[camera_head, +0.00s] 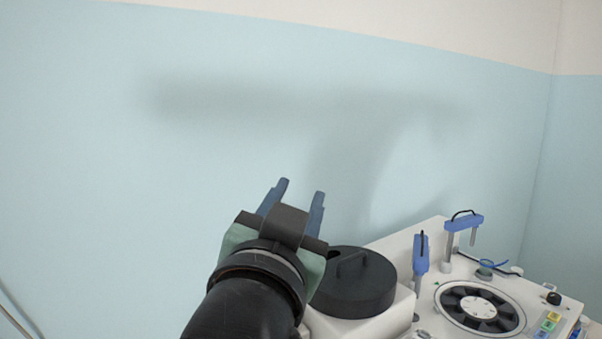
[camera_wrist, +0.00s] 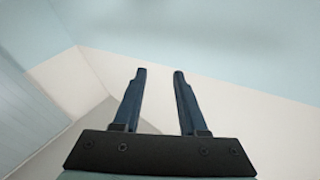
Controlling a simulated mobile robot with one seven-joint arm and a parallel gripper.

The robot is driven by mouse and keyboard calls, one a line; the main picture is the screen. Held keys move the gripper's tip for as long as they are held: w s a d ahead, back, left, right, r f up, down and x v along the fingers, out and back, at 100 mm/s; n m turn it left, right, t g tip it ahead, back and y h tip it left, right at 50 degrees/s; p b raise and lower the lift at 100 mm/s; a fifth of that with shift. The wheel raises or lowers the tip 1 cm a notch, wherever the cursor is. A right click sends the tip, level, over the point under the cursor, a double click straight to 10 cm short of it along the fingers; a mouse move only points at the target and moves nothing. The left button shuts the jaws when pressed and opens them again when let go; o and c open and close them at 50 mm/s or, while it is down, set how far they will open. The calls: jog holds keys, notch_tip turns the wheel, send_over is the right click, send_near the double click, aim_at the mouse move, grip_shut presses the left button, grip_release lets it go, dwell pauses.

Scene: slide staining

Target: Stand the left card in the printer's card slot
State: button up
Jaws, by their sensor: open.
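My gripper (camera_head: 300,188) is raised in front of the wall in the head view, left of the lab machine. Its two blue fingers stand apart with nothing between them. In the wrist view my gripper (camera_wrist: 159,74) is also open and empty, with only wall and pale surfaces behind it. I see no card, printer or card slot in either view.
A white lab machine (camera_head: 398,250) stands at the lower right, with a round black lid (camera_head: 350,285), blue-topped posts (camera_head: 421,254) and a round black rotor (camera_head: 479,308). A plain blue and cream wall (camera_head: 200,150) fills the background.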

jog(key=s+r+n+t+y+b, duration=0.1)
jog(key=s+r+n+t+y, duration=0.2)
jog(key=s+r, duration=0.9)
jog(key=shift+s+d+r+n+t+y, duration=0.3)
jog(key=shift+s+n+t, duration=0.95)
jog(key=shift+t, duration=1.35)
